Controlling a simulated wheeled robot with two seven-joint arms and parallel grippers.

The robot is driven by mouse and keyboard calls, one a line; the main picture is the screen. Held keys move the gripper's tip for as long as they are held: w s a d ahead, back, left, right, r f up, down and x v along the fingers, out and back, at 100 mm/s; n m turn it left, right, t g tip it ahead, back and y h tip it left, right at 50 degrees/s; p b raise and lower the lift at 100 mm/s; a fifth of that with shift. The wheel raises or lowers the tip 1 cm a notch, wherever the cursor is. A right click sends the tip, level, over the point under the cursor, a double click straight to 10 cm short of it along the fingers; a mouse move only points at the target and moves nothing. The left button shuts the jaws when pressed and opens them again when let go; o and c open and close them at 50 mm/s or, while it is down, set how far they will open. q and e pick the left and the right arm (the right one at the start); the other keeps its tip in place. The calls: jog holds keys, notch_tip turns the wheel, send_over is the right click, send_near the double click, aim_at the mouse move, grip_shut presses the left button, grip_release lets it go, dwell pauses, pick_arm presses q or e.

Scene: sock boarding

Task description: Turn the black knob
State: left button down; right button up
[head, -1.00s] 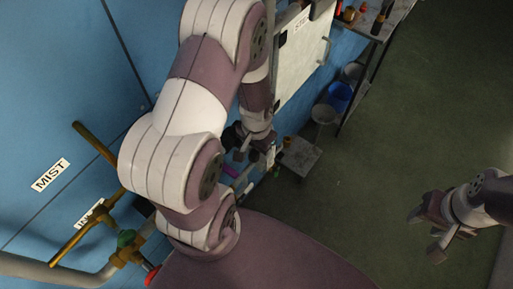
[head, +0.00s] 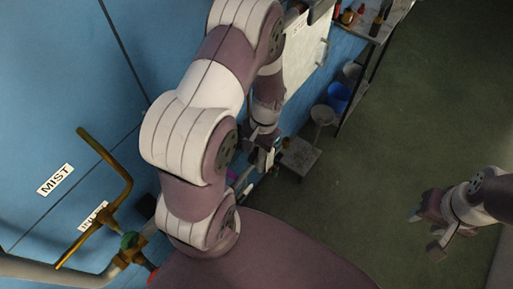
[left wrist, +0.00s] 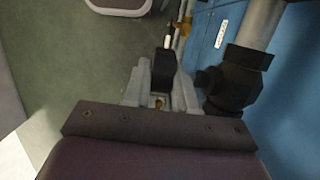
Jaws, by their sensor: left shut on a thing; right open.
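The black knob (left wrist: 164,70) shows in the left wrist view as a dark upright block between the fingers of my left gripper (left wrist: 160,92). The fingers are shut on it. In the head view my left gripper (head: 266,140) is close to the blue wall, small and partly hidden by my own arm, so the knob cannot be made out clearly there. My right gripper (head: 427,232) is open and empty over the floor at the right.
A black fitting on a grey pipe (left wrist: 238,80) stands right beside my left gripper. A brass handle (head: 108,190) and a pipe with a green part (head: 129,240) are at the lower left, near the MIST label (head: 55,179). A blue bucket (head: 338,96) and small stand (head: 300,156) are beyond.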

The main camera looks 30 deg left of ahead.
pick_arm(q)
jog(key=shift+w+g, duration=0.2)
jog(key=shift+g, duration=0.9)
jog(key=shift+w+g+p, duration=0.15)
jog(key=shift+g+p, duration=0.6)
jog(key=shift+g, duration=0.25)
jog(key=shift+f, duration=0.1)
jog(key=c, duration=1)
grip_release()
